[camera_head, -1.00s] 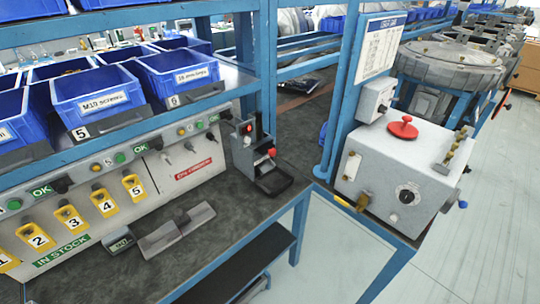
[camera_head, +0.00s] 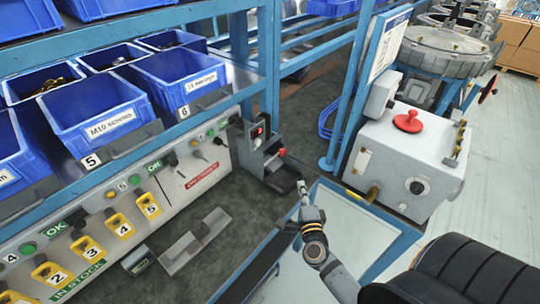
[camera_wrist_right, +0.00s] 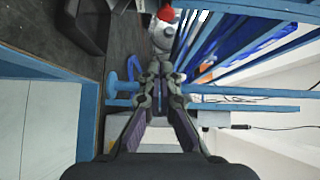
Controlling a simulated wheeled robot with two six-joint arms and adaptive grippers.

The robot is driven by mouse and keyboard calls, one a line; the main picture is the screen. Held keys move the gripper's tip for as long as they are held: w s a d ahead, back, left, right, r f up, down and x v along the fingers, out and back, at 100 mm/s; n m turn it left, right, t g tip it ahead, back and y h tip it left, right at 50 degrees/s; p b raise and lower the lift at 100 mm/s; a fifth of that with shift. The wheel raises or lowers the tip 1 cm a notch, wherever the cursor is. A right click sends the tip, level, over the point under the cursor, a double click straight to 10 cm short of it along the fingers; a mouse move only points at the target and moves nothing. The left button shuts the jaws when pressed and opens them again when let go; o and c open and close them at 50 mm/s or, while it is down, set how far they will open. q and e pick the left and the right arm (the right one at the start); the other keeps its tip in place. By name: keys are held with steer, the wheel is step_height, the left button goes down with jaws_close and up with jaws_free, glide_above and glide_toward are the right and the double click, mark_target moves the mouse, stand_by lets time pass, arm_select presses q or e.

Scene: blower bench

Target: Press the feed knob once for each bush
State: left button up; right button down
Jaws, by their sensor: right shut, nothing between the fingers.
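A small grey-and-black feeder (camera_head: 256,158) stands on the dark bench, with a red knob (camera_head: 282,152) on its right side and a black tray (camera_head: 283,181) at its foot. My right gripper (camera_head: 302,187) is shut and empty, just right of the black tray and apart from the red knob. In the right wrist view the closed fingers (camera_wrist_right: 158,72) point up the picture, below a red-topped grey part; I cannot tell whether that is the feeder's knob. I cannot make out any bush. My left gripper is out of view.
Blue bins (camera_head: 100,115) line the left shelf. Grey angled blocks (camera_head: 195,240) lie on the front bench, which is otherwise mostly clear.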

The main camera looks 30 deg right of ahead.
steer(key=p, duration=0.1)
glide_toward(278, 146)
steer(key=d, duration=0.1)
steer(key=w+d, duration=0.1)
steer(key=w+d+f, duration=0.1)
steer(key=shift+d, duration=0.4)
